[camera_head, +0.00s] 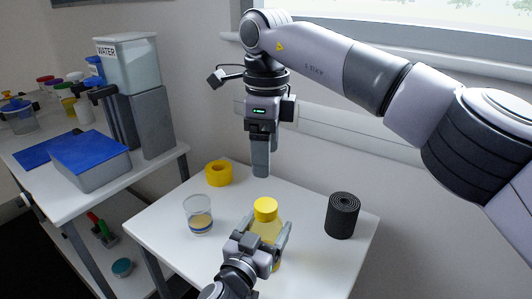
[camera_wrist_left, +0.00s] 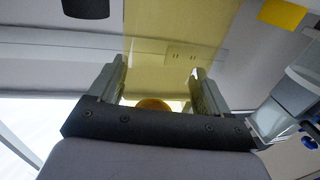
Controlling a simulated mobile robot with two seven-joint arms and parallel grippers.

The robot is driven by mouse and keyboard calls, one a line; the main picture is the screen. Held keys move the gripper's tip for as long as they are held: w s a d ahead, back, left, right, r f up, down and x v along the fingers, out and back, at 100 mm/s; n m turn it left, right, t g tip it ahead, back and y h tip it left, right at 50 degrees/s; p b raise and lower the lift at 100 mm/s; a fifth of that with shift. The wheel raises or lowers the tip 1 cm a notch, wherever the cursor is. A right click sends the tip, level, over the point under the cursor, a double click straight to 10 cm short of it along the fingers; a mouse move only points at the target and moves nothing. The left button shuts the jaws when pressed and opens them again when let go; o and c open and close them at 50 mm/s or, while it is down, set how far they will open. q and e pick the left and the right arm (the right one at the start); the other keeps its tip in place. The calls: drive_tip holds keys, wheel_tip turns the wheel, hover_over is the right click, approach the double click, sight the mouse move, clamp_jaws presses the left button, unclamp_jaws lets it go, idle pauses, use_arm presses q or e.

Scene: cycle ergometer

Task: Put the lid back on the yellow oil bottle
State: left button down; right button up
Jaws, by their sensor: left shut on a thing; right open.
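The yellow oil bottle (camera_head: 267,230) stands on the white table, its see-through yellow body partly hidden by my left gripper. A yellow lid (camera_head: 265,205) shows at the top of the bottle; I cannot tell whether it is fully seated. My left gripper (camera_head: 270,241) is shut on the bottle's body from the near side. In the left wrist view the bottle (camera_wrist_left: 170,45) lies between the fingers, with a yellow-orange rounded part (camera_wrist_left: 153,104) near the gripper's palm. My right gripper (camera_head: 261,172) is open and empty, pointing down above the lid and apart from it.
A dark rolled mat (camera_head: 342,215) stands to the right. A side table (camera_head: 50,184) holds a water dispenser (camera_head: 130,63) and a blue-lidded box (camera_head: 90,160).

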use_arm(q)
unclamp_jaws()
drive_tip(key=shift+s, duration=0.1)
drive_tip(key=v, duration=0.7)
idle(0.3)
